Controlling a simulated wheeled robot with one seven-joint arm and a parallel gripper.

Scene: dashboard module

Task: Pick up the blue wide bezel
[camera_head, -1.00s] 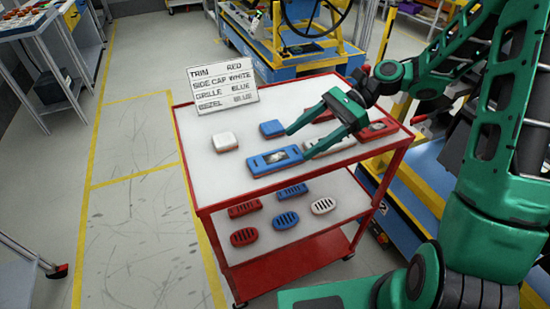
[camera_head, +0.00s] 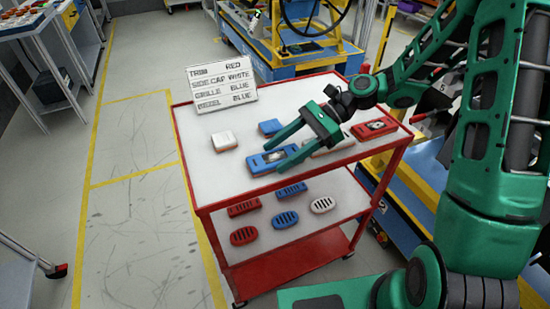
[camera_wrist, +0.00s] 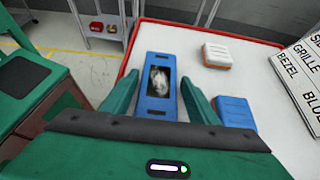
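The blue wide bezel (camera_head: 258,164) lies flat on the white top of the red cart. It is a long blue block with a dark window in its middle. My gripper (camera_head: 279,158) is open above it, and its fingers cover part of the bezel in the head view. In the wrist view, the blue wide bezel (camera_wrist: 156,85) shows between the two spread fingers of my gripper (camera_wrist: 158,98), with a gap on each side. The fingers do not appear to touch it.
A white cap (camera_head: 224,141) and a small blue cap (camera_head: 271,127) lie nearby on the cart top (camera_head: 200,172). A white piece (camera_head: 335,146) and a red bezel (camera_head: 374,128) lie to the right. A sign (camera_head: 222,87) stands behind. The lower shelf holds several grilles (camera_head: 285,219).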

